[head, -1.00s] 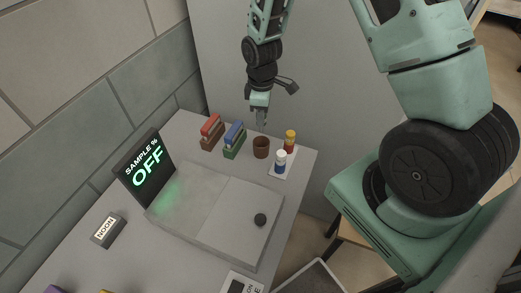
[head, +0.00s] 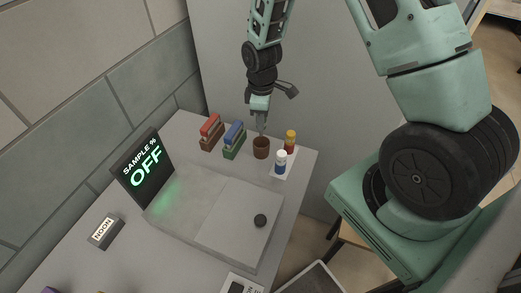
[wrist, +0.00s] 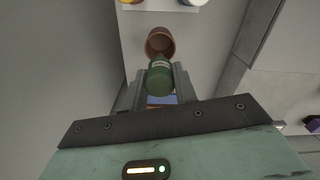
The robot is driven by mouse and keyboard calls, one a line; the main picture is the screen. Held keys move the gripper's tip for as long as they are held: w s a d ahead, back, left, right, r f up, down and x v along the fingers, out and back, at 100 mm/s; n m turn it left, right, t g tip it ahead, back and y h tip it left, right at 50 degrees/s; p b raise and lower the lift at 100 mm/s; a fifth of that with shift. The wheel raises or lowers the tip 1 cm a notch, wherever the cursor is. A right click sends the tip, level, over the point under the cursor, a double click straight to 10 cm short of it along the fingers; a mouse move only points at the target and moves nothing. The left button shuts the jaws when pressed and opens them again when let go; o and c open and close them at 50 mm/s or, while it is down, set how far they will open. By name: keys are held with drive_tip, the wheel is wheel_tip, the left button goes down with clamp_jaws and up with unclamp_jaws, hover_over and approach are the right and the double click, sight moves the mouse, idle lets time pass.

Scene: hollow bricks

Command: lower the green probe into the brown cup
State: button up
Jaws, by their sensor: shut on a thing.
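The brown cup (head: 261,149) stands upright near the far edge of the table, and its open mouth shows in the wrist view (wrist: 159,33). My gripper (head: 261,128) points down directly above the cup in the head view. In the wrist view its fingers are shut on the green probe (wrist: 160,80), a rounded dark green body with a pale label. The probe's far end overlaps the near part of the cup's mouth in that view. I cannot tell whether its tip is inside the rim. In the head view the probe is too small to make out.
A white-capped blue bottle (head: 281,163) and an orange-capped bottle (head: 290,141) stand on a white card right of the cup. A blue-and-green block (head: 234,140) and a red-and-brown block (head: 211,132) stand left.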

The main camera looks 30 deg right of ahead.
drive_tip(key=shift+f+b, duration=1.15)
drive_tip(key=shift+f, duration=0.65)
drive_tip(key=shift+f+b, duration=1.55)
drive_tip(key=shift+f, duration=0.7)
idle(0.4)
drive_tip(key=o, duration=1)
drive_tip(key=shift+o, duration=0.2)
drive_tip(key=shift+r, duration=0.1)
